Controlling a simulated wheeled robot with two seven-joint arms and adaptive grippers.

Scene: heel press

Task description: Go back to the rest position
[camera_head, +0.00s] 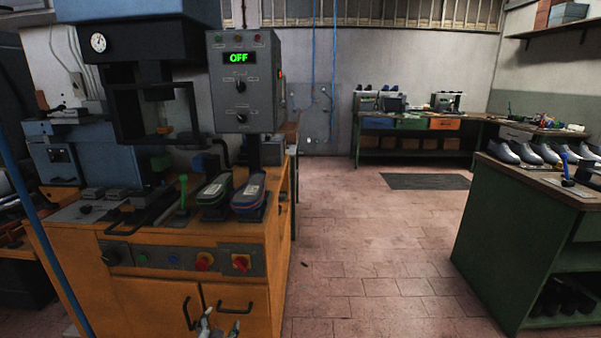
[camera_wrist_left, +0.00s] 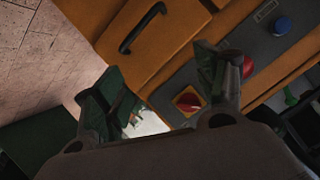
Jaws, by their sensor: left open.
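The heel press (camera_head: 130,45) stands at the left of the head view on an orange wooden cabinet (camera_head: 150,300). Its grey control box (camera_head: 240,95) shows a green "OFF" display. My left gripper (camera_head: 217,327) shows at the bottom edge of the head view, in front of the cabinet doors. In the left wrist view the left gripper (camera_wrist_left: 162,85) has its fingers spread with nothing held between them. Beyond the fingers are the orange cabinet front and a red rotary switch (camera_wrist_left: 188,101) on a yellow plate. My right gripper is not in view.
The panel on the cabinet front carries buttons and red switches (camera_head: 241,262). Shoe-shaped parts (camera_head: 249,196) lie on the cabinet top. A green bench (camera_head: 510,235) with several grey shoes (camera_head: 535,153) stands at right.

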